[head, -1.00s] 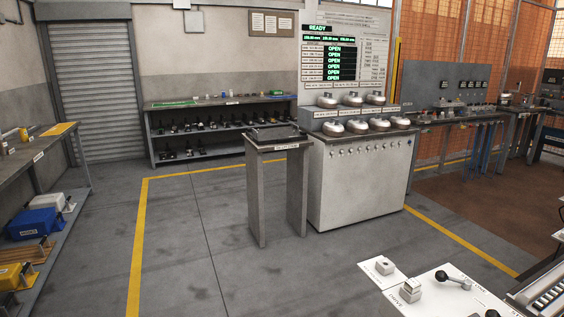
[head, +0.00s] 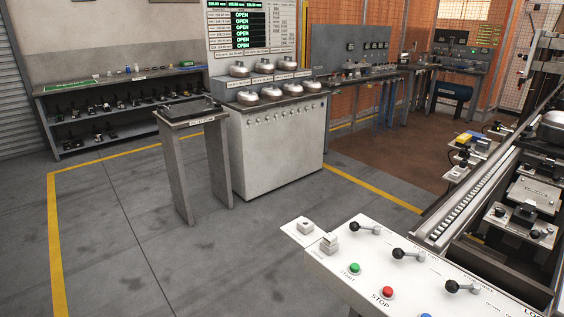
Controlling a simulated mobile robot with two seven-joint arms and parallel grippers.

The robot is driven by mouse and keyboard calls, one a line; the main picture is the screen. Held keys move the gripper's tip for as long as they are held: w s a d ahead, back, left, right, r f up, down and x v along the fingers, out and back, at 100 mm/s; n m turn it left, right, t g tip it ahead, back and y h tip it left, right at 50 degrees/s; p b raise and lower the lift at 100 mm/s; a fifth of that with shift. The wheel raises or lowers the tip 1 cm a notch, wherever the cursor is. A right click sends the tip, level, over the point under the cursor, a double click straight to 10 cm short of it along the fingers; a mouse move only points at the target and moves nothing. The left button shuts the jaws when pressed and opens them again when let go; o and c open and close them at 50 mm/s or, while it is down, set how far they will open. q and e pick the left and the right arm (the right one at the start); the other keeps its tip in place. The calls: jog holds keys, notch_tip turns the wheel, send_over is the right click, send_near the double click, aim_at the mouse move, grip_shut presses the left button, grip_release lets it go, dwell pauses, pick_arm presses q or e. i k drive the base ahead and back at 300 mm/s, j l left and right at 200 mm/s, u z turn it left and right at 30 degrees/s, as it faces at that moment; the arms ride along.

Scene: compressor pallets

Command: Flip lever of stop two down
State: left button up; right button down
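A white control panel (head: 325,268) is at the lower right in the head view. It carries a row of levers with black ball knobs: one near its far end (head: 365,229), one in the middle (head: 407,254) and one nearer (head: 462,287). All three have the knob to the left of the pivot. The labels beside them are too small to read, so I cannot tell which belongs to stop two. A green START button (head: 355,268) and a red STOP button (head: 387,292) are on the panel's front part. Neither of my grippers is in view.
A conveyor (head: 470,195) runs behind the panel towards the back right, with several small fixtures (head: 535,192) beyond it. A grey stand (head: 183,165) and a white cabinet (head: 275,150) with rounded metal pieces stand further off. The floor left of the panel is clear.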

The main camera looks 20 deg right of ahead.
aim_at(397, 253)
jog(key=z, duration=1.35)
